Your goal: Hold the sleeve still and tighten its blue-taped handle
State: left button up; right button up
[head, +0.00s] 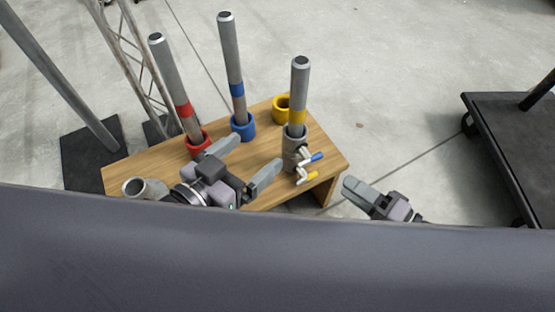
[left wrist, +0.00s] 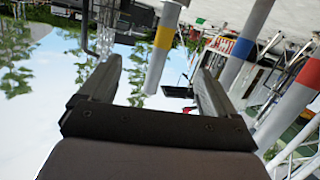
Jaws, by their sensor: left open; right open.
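In the head view a grey sleeve (head: 292,146) stands at the right end of the wooden table. A grey tube with a yellow band (head: 298,90) rises out of its top. Two handles stick out on the sleeve's right: a blue-taped handle (head: 317,157) above and a yellow-taped handle (head: 311,176) below. My left gripper (head: 245,162) is open and empty, left of the sleeve and apart from it. My right gripper (head: 350,188) is in front and right of the table; its fingers look close together from this angle, but it is open and holds nothing visible. The yellow-banded tube (left wrist: 162,50) also shows in the left wrist view.
A red-banded tube (head: 173,85) stands in a red cup (head: 199,143), and a blue-banded tube (head: 231,60) in a blue cup (head: 243,129). A yellow cup (head: 281,112) sits behind the sleeve. A black cart (head: 510,130) stands right; floor between is clear.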

pick_arm(q)
jog(key=w+d+m+h, duration=0.2)
jog(key=d+m+h, duration=0.15)
jog(key=m, duration=0.25)
jog(key=m+g, duration=0.2)
jog(key=g, duration=0.1)
send_near(285, 155)
jog(key=shift+y, duration=0.45)
jog(key=w+d+r, duration=0.1)
jog(key=d+r, duration=0.1)
jog(key=w+d+r, duration=0.1)
jog(key=d+r, duration=0.1)
jog(key=shift+w+r, duration=0.15)
jog(key=shift+w, duration=0.05)
jog(key=f+n, duration=0.2)
jog(key=f+n+y, duration=0.1)
jog(key=shift+w+d+f, duration=0.15)
jog(key=shift+w+f, duration=0.2)
jog(key=shift+w, duration=0.05)
jog(key=shift+d+f+n, duration=0.1)
jog(key=shift+f+n, duration=0.3)
jog(key=shift+n, duration=0.3)
jog(key=shift+f+x, duration=0.1)
jog(key=shift+x, duration=1.7)
jog(key=shift+f+x, duration=0.15)
jog(key=shift+x, duration=1.6)
jog(key=shift+s, duration=0.1)
